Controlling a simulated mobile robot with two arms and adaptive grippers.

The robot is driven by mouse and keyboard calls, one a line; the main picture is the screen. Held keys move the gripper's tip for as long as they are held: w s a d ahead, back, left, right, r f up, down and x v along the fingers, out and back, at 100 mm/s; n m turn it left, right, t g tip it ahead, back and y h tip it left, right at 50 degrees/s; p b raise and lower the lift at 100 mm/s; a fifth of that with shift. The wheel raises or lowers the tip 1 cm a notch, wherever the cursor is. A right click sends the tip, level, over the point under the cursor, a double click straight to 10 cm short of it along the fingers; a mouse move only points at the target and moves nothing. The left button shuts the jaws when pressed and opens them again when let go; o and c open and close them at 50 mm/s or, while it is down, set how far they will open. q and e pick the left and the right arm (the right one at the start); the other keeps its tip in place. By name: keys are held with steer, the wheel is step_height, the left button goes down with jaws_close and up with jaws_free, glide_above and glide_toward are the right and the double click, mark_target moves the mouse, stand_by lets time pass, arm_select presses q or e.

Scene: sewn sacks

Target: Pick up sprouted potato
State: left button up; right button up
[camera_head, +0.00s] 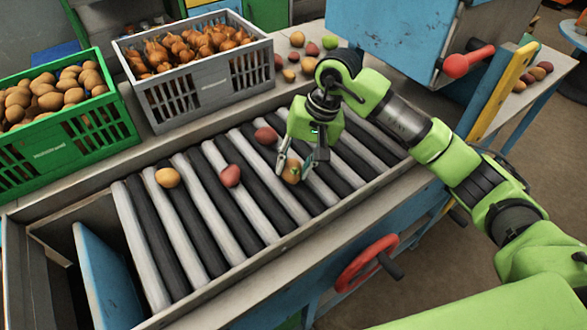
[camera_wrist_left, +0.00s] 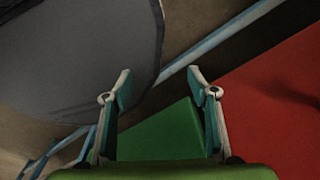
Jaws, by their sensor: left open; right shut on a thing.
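My right gripper (camera_head: 301,172) is over the roller conveyor (camera_head: 215,210) and is shut on a brownish potato (camera_head: 291,174). Small green spots show on this potato, and the fingers cover part of it. I cannot tell whether it touches the rollers. A red potato (camera_head: 265,136) lies just behind and left of the gripper. Another red potato (camera_head: 231,176) and a yellow potato (camera_head: 168,178) lie further left on the rollers. My left gripper (camera_wrist_left: 160,88) shows only in the left wrist view, open and empty, away from the conveyor.
A green crate (camera_head: 75,135) of potatoes and a grey crate (camera_head: 215,85) of onions stand behind the conveyor. Several loose potatoes lie on the ledge at the back. A blue machine housing (camera_head: 390,40) stands at the back right. A red handwheel (camera_head: 366,262) sticks out in front.

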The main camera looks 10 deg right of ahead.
step_height(320, 180, up, 2)
steer(key=shift+s+r+b, duration=0.15)
steer(key=shift+r+b, duration=0.05)
steer(key=shift+b, duration=0.45)
steer(key=s+d+r+b, duration=0.2)
steer(key=s+r+b, duration=0.1)
steer(key=s+r, duration=0.6)
steer(key=shift+s+r+b, duration=0.3)
steer(key=shift+s+b, duration=0.05)
steer(key=shift+s, duration=1.95)
